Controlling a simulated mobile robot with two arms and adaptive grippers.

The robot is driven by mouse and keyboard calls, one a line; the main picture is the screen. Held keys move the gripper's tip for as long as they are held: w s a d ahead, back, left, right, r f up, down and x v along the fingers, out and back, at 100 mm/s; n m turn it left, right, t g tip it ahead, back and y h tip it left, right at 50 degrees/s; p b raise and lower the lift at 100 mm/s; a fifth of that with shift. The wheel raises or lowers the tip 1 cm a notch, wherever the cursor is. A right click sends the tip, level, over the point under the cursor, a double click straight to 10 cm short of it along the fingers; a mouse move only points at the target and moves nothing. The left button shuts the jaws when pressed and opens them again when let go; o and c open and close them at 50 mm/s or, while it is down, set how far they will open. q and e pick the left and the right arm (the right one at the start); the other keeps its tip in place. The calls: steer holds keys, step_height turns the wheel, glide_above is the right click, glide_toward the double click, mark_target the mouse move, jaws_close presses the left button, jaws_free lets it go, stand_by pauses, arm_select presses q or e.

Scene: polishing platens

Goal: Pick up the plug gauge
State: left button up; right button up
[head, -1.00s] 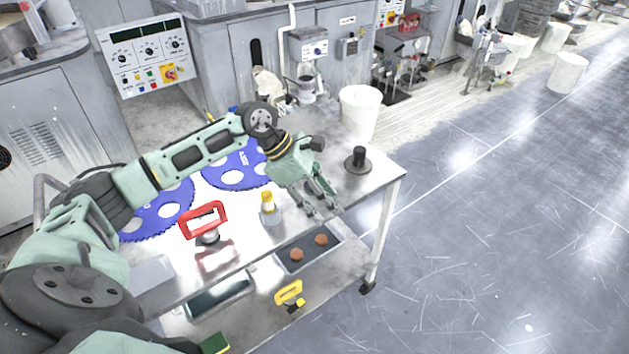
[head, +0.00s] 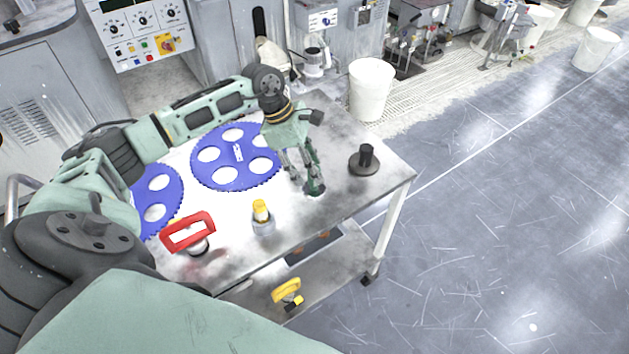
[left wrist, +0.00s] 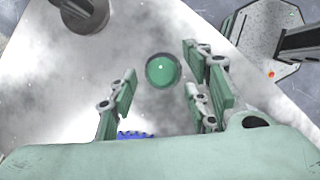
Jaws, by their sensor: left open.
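My left gripper (head: 306,186) is open and points down over the right part of the metal table. In the left wrist view, a round green top (left wrist: 163,71), seemingly the plug gauge seen from above, lies between the two spread fingers of my left gripper (left wrist: 161,84), with clear gaps on both sides. In the head view a small green body (head: 316,188) shows at the fingertips, but I cannot clearly separate it from the finger pads. My right gripper is out of view.
A black post on a round base (head: 365,161) stands right of the gripper. Blue toothed discs (head: 237,170), a yellow-topped grey piece (head: 262,226) and a red-handled tool (head: 188,232) are on the table. A yellow-handled tool (head: 287,291) is on the lower shelf.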

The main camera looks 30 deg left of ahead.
mark_target(320, 187)
arm_select(q)
steer(key=p+x, duration=0.1)
steer(key=x, duration=0.1)
steer(key=shift+s+f, duration=0.2)
steer(key=shift+f, duration=0.1)
steer(key=shift+x, duration=0.85)
steer(key=shift+w+a+f, duration=0.1)
steer(key=shift+w+f, duration=0.05)
steer(key=c, duration=0.8)
jaws_close()
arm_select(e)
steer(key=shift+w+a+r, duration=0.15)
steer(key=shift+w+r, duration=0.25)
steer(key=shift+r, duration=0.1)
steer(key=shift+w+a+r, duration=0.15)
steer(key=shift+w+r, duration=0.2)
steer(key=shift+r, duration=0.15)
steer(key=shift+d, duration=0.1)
